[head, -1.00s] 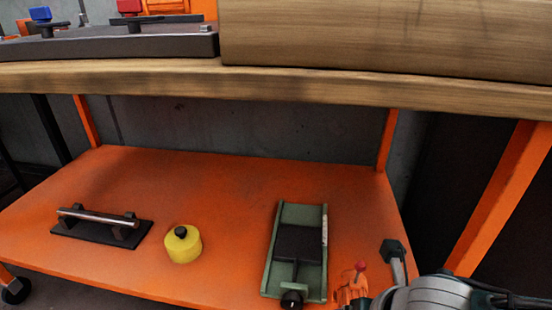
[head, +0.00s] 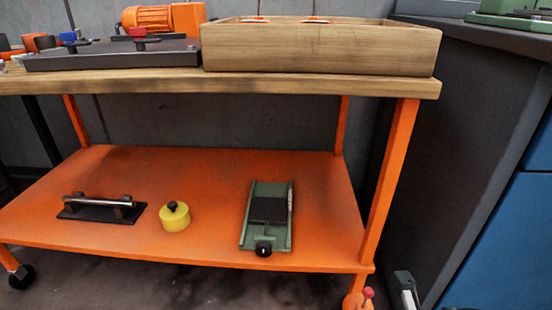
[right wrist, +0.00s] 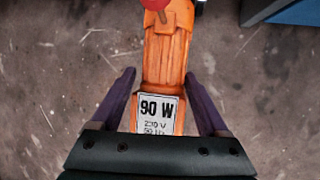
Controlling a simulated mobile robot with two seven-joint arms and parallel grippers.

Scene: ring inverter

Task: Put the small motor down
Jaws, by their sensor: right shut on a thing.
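The small motor (right wrist: 165,60) is orange with a white "90 W" label and a red knob at its far end. In the right wrist view it lies between the two dark fingers of my right gripper (right wrist: 160,77), which is shut on it. The floor shows below it. In the head view only the small motor's orange end and red knob (head: 360,299) show at the bottom edge, in front of the cart's right leg. Most of it is cut off there. My left gripper is in neither view.
An orange cart shelf (head: 130,165) carries a black handled plate (head: 100,211), a yellow cylinder (head: 176,222) and a green slide fixture (head: 270,212). The wooden top (head: 130,84) holds a larger orange motor (head: 150,18) and a wooden tray (head: 320,50). A grey-blue cabinet (head: 500,200) stands right.

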